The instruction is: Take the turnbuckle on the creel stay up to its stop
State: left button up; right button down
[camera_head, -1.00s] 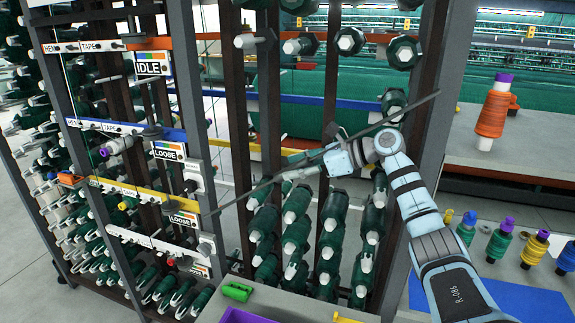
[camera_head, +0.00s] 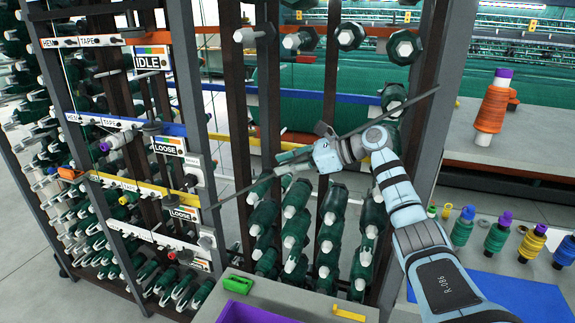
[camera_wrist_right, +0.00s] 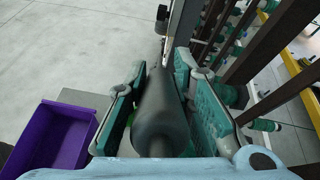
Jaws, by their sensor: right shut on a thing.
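The creel stay (camera_head: 395,113) is a thin dark rod running diagonally across the front of the creel, from lower left to upper right. My right gripper (camera_head: 288,162) reaches it from the right, around the middle of its length. In the right wrist view the turnbuckle (camera_wrist_right: 160,112) is a thick dark grey barrel on the rod. It lies between the two green-padded fingers of my right gripper (camera_wrist_right: 163,82), which are shut on it. Its stop cannot be made out. In the head view the fingers largely hide the barrel. My left gripper is not in view.
Creel posts (camera_head: 190,100) and rows of green bobbins (camera_head: 295,195) stand close behind the stay. A purple bin (camera_head: 250,314), also in the wrist view (camera_wrist_right: 62,138), and a green block (camera_head: 238,285) sit below. Coloured spools (camera_head: 497,232) stand at the right.

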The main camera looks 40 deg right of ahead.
jog(key=c, duration=1.4)
grip_release()
jog(key=shift+w, duration=0.1)
notch_tip(320, 180, up, 10)
jog(key=shift+a, duration=0.1)
jog(key=shift+f, duration=0.1)
